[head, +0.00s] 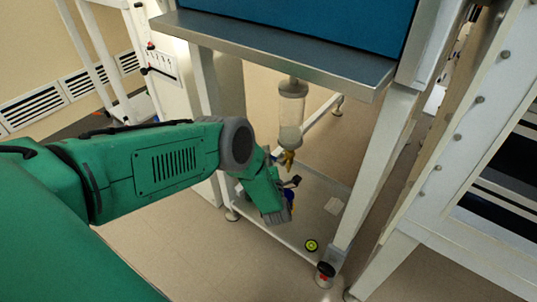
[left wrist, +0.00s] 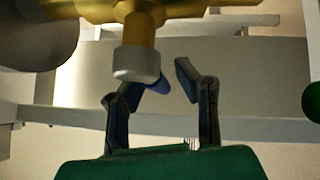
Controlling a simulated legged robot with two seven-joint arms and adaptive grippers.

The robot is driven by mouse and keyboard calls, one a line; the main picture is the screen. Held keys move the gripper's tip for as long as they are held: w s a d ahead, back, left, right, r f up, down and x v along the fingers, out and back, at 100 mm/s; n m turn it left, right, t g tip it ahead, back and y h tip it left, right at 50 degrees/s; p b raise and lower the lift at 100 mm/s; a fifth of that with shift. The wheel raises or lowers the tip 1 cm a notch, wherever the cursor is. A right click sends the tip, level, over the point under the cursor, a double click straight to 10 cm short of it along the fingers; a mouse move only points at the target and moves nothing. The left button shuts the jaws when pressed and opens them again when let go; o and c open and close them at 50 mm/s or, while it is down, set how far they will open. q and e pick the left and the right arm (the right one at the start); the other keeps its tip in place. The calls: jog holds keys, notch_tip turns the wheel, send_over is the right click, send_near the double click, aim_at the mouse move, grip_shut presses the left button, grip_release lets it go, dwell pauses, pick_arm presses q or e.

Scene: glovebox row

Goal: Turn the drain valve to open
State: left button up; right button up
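The brass drain valve (head: 287,158) hangs below a clear cylindrical vessel (head: 291,108) under the metal worktop. In the left wrist view, the brass valve body (left wrist: 140,32) is close at the top, with a pale outlet end (left wrist: 136,64) pointing down. My left gripper (head: 294,190) is just below the valve in the head view. The left finger's tip is partly behind the outlet. I cannot make out the valve's handle clearly. My right gripper is not in view.
The metal worktop (head: 270,47) overhangs the valve. A white leg (head: 375,165) stands to the right. A white frame with bolts (head: 460,130) borders the right.

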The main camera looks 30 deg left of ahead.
pick_arm(q)
jog(key=shift+a+f, duration=0.2)
jog(key=shift+a, duration=0.35)
grip_shut()
jog(key=shift+a+f, duration=0.1)
jog(key=shift+a, duration=0.2)
jog(key=shift+d, duration=0.75)
jog(key=shift+s+a+f+n, duration=0.2)
jog(key=shift+f+n, duration=0.05)
jog(key=shift+n, duration=0.05)
jog(key=d+f+n+g+h, duration=0.6)
jog(key=n+h, duration=0.3)
jog(key=h, duration=0.2)
jog(key=shift+s+d+f+h, duration=0.2)
jog(key=shift+d+h, duration=0.2)
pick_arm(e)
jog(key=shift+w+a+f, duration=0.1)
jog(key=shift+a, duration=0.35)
pick_arm(q)
jog(key=shift+d+b, duration=0.1)
jog(key=shift+b, duration=0.2)
